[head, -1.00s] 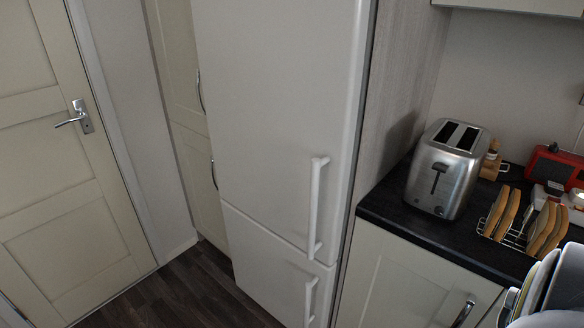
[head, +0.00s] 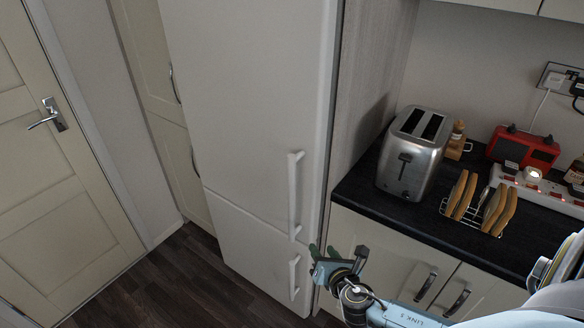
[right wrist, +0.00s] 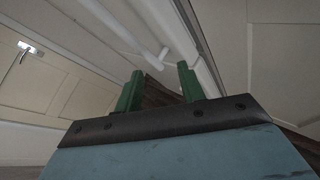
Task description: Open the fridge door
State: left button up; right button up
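The tall white fridge (head: 245,110) stands in the middle of the head view, its upper and lower doors flush. A long white upright handle (head: 294,195) is on the right side of the upper door. A shorter handle (head: 294,278) is on the lower door. My right gripper (head: 322,252) is just right of the fridge's front edge in the picture, near the height between the two handles, and holds nothing. In the right wrist view its two green fingers (right wrist: 158,85) are apart, with white bars, apparently the handles, beyond them. Contact is not visible. My left gripper is out of view.
The worktop (head: 360,190) on the right carries a toaster (head: 412,153), a toast rack (head: 478,205) and a red radio (head: 523,150). Base cupboards with handles (head: 457,302) are below, behind my right arm. Dark floor (head: 180,285) is clear before the fridge.

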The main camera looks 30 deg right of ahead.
aim_at(293, 180)
notch_tip(293, 180, up, 15)
jog(key=w+a+n+t+p, duration=0.1)
jog(key=w+a+n+t, duration=0.25)
jog(key=n, duration=0.25)
jog(key=shift+t, duration=0.35)
jog(key=x, duration=1.2)
jog(key=shift+w+d, duration=0.25)
jog(key=shift+d, duration=0.25)
grip_shut()
